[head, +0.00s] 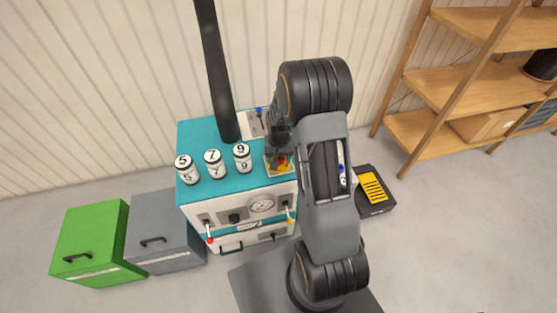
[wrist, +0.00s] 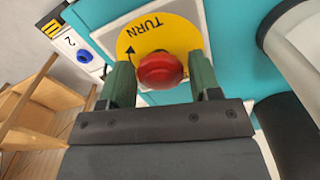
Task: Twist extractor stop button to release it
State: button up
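The extractor stop button is a red mushroom knob (wrist: 162,71) on a round yellow plate (wrist: 150,36) marked TURN with an arrow. In the head view the red knob (head: 281,161) shows small at the right front of the teal machine top, partly covered by my arm. My gripper (wrist: 162,80) has green fingers, one on each side of the knob. The fingers are apart, with a visible gap on the left; on the right the finger is close to the knob, and I cannot tell whether it touches.
Numbered white canisters (head: 214,164) stand on the teal machine (head: 203,133), near a black pipe (head: 217,70). Green (head: 92,236) and grey (head: 160,225) cabinets stand left; wooden shelves (head: 455,60) stand right.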

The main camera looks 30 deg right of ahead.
jog(key=shift+o, duration=0.8)
jog(key=shift+r, duration=0.1)
jog(key=shift+r+p, duration=3)
jog(key=shift+r, duration=0.95)
